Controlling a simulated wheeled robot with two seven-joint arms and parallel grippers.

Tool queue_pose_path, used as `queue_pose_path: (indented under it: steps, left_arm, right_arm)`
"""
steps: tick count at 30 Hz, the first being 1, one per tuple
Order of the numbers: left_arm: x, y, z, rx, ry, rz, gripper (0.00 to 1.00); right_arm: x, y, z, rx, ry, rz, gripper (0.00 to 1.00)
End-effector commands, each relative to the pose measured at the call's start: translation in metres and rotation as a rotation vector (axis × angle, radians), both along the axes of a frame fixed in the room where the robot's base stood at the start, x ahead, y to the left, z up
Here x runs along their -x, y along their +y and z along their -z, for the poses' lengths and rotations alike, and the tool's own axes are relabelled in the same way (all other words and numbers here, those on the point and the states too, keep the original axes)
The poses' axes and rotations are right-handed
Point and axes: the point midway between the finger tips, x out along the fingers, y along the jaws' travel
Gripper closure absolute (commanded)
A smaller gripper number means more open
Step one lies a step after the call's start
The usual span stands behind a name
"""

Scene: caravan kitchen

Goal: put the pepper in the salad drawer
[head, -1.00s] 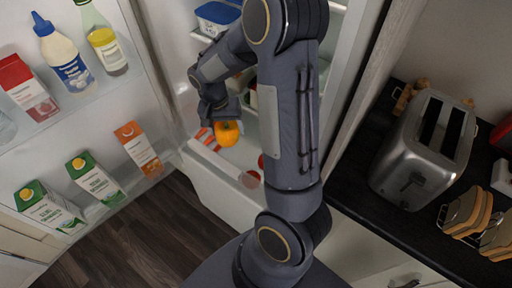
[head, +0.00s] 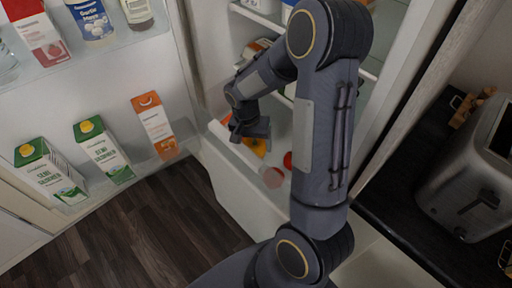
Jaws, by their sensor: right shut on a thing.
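The orange-yellow pepper (head: 258,147) is in my right gripper (head: 250,133), just below its fingers and partly hidden by them. The gripper points down and is shut on the pepper. The salad drawer (head: 238,184) is the white, clear-rimmed drawer at the bottom of the open fridge. The pepper appears within the drawer's outline, behind its front rim; I cannot tell whether it touches anything inside. My left gripper is not in view.
A red round item (head: 288,160) lies in the drawer. Fridge shelves stand above it. The open door at left holds an orange carton (head: 155,124) and green-white cartons (head: 103,150). A toaster (head: 468,190) is on the dark counter at right.

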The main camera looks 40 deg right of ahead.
Motion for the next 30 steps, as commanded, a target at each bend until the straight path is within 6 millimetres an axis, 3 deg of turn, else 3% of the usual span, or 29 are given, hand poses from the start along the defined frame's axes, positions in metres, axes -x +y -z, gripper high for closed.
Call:
queue_pose_path:
  steps: [1, 11, 12, 17, 30]
  left_arm:
    - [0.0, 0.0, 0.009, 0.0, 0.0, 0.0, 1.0]
    - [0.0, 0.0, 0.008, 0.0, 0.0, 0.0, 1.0]
    - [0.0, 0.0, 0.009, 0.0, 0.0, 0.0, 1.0]
    - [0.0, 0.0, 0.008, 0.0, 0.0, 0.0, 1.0]
    - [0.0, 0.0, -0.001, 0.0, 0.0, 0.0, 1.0]
  right_arm:
    - [0.0, 0.001, 0.01, 0.0, 0.0, 0.0, 0.52]
    - [0.0, 0.001, 0.01, 0.001, -0.001, 0.001, 0.52]
    - [0.0, 0.001, 0.01, 0.001, -0.001, 0.001, 0.27]
    - [0.0, 0.001, 0.009, 0.001, -0.001, 0.001, 0.06]
    - [0.0, 0.002, -0.001, 0.0, -0.001, 0.001, 0.06]
